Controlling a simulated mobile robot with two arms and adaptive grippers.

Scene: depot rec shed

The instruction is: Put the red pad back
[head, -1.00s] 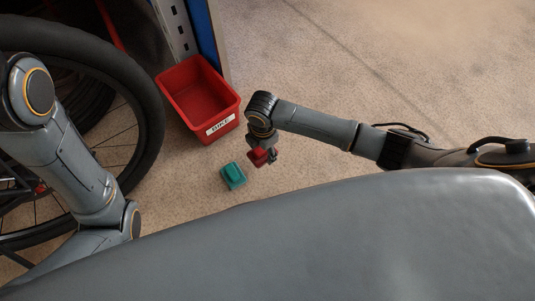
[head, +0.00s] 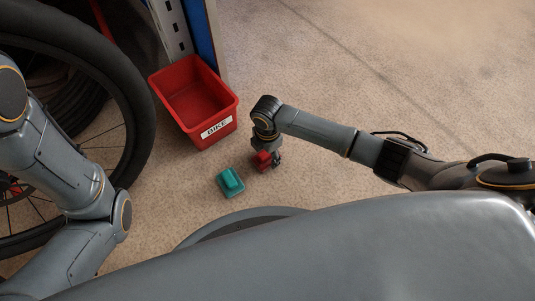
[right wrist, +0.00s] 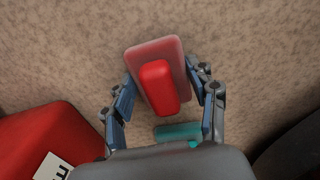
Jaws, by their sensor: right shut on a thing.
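The red pad (right wrist: 158,88) is a flat red block with a brighter raised bar on top. In the right wrist view it sits between the two fingers of my right gripper (right wrist: 165,100), which is shut on it. In the head view the red pad (head: 263,160) shows under my right gripper (head: 267,163), to the right of a teal pad (head: 230,182). Whether the red pad touches the floor I cannot tell. The teal pad also shows partly behind my gripper in the right wrist view (right wrist: 178,132). My left arm is at the left; its gripper is out of view.
A red bin (head: 233,103) labelled BIKE stands on the floor, up and left of the right gripper; its visible inside looks empty. A bicycle wheel (head: 142,110) is at the left. A blue and grey shelf upright (head: 203,35) rises behind the bin. Open floor lies to the right.

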